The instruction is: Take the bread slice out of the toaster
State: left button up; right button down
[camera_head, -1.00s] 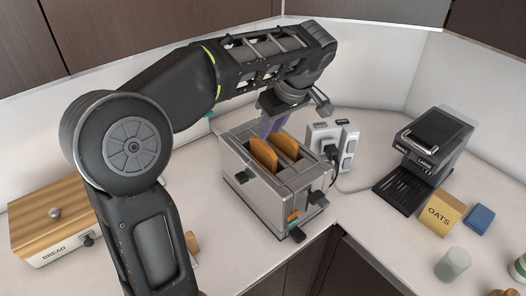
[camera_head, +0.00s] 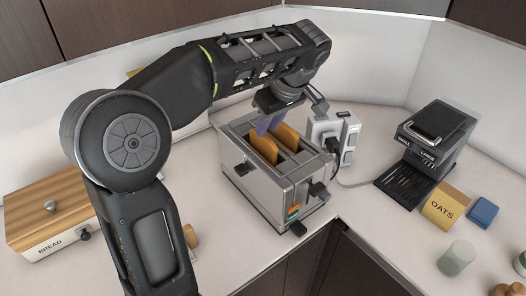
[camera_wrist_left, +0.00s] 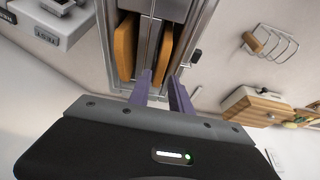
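In the left wrist view the fingers are apart (camera_wrist_left: 159,77) and empty. There the same left slice (camera_wrist_left: 165,50) lies ahead, roughly in line with the gap between the fingertips, and the other slice (camera_wrist_left: 125,46) is outside that gap. Whether a finger touches bread cannot be told. My right gripper is not in view.
A power outlet block (camera_head: 345,137) with a plug stands close behind the toaster on the right. A coffee machine (camera_head: 432,145), an oats box (camera_head: 444,206) and a blue block (camera_head: 482,212) are further right. A bread box (camera_head: 45,240) is at the left. The counter's front edge lies near the toaster.

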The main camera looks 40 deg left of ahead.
aim_at(263, 151)
pick_arm(q)
jog(key=p+x, duration=0.1)
jog(key=x, duration=0.2)
jog(key=shift+a+f, duration=0.15)
jog(key=shift+f, duration=0.15)
jog(key=shift+a+f, duration=0.2)
jog(key=shift+f, duration=0.35)
jog(key=shift+c, duration=0.4)
grip_shut()
